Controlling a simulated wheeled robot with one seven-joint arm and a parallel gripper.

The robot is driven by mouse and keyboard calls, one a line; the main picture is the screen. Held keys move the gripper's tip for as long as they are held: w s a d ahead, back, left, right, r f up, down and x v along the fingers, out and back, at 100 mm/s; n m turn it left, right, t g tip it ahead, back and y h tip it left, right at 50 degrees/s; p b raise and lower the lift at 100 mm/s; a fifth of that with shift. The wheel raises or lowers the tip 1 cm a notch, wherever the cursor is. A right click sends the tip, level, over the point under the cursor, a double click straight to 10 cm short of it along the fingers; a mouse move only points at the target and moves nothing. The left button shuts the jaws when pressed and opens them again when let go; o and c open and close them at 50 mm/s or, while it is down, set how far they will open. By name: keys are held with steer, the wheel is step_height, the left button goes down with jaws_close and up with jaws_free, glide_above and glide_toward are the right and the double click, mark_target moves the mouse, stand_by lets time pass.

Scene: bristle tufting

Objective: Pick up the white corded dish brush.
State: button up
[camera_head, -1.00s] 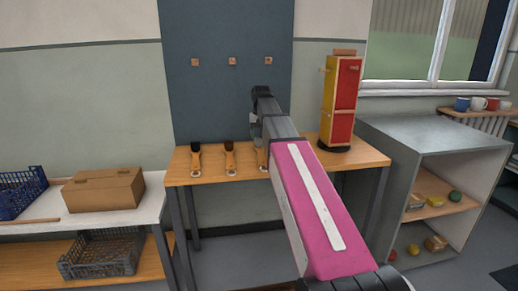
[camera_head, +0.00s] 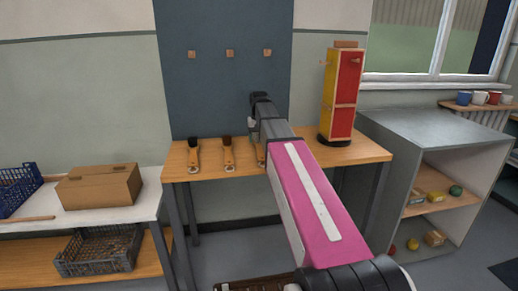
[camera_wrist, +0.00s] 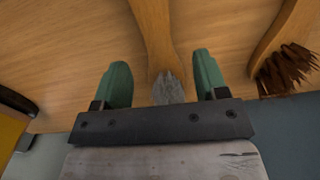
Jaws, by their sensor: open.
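A brush with a wooden handle and pale grey-white bristles (camera_wrist: 168,88) lies on the wooden tabletop in the wrist view. My gripper (camera_wrist: 162,72) is open, with one green finger on each side of this brush near its bristle end. I see a gap on both sides; contact is not clear. In the head view this brush (camera_head: 261,154) is mostly hidden behind my arm, and my fingertips are hidden too. No cord shows. A brown-bristled brush (camera_wrist: 284,62) lies to the right in the wrist view.
The table (camera_head: 215,172) also holds a dark-bristled brush (camera_head: 194,155) at left and a red and yellow cabinet (camera_head: 340,95) at right. A blue-grey board (camera_head: 215,90) with wooden pegs stands behind. A grey shelf unit (camera_head: 430,135) stands at right.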

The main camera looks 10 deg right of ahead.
mark_target(259, 147)
step_height(259, 147, down, 4)
steer(key=shift+r, duration=0.2)
steer(key=shift+c, duration=0.3)
steer(key=c, duration=1)
steer(key=shift+o, duration=0.2)
steer(key=shift+r, duration=0.1)
step_height(259, 147, up, 4)
steer(key=shift+r, duration=0.2)
steer(key=s+a+r, duration=0.4)
steer(key=a+r, duration=0.2)
steer(key=a, duration=0.4)
steer(key=shift+s+a+r, duration=0.25)
steer(key=shift+s+a, duration=0.1)
steer(key=shift+s, duration=0.05)
